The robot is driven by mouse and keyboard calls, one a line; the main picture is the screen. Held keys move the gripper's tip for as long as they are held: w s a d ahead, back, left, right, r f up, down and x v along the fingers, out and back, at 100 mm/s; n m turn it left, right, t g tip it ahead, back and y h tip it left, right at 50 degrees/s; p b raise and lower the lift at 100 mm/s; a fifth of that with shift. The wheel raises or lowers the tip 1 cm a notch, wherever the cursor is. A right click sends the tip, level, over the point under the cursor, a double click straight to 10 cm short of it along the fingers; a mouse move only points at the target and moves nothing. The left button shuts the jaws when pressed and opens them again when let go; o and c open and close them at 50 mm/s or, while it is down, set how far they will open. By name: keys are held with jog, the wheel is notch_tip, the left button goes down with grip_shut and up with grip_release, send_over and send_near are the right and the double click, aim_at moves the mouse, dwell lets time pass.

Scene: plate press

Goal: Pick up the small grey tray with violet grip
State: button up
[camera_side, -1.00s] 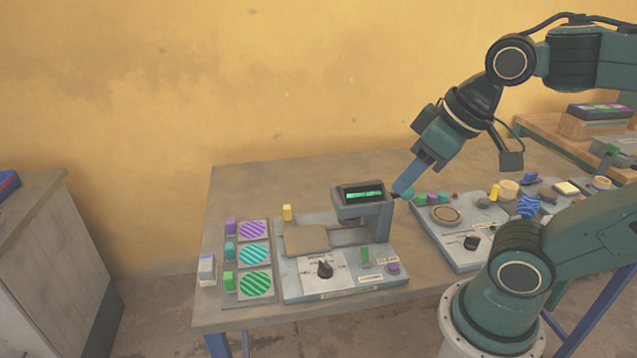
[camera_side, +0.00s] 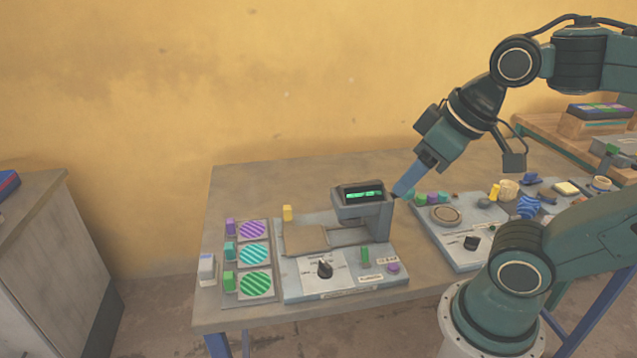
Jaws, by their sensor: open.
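The small grey tray with violet grip (camera_side: 266,221) is at the top of a column of three similar trays on the left of the table. It carries a violet striped disc (camera_side: 252,230), and its violet grip (camera_side: 230,227) stands at its left edge. My gripper (camera_side: 398,192) is to the right of the trays, beside and partly behind the press head (camera_side: 362,194). It is open and apart from the tray. The far fingertip is hard to make out, and nothing shows between the fingers.
Below lie a tray with teal grip (camera_side: 230,252) and one with green grip (camera_side: 229,281). A second panel (camera_side: 445,240) and small items crowd the right. The table's back left is clear.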

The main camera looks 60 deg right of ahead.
dwell(0.3)
jog(key=w+r+n+g, duration=0.1)
jog(key=w+r+n, duration=0.15)
jog(key=w, duration=0.35)
jog(key=w+r+n, duration=0.2)
jog(key=w+n, duration=0.2)
jog(key=w, duration=0.2)
jog(key=n+g, duration=0.5)
jog(key=n, duration=1.6)
send_over(230, 222)
notch_tip(230, 222, down, 21)
jog(key=shift+m, duration=0.25)
jog(key=shift+f, duration=4.35)
jog(key=shift+f, duration=0.1)
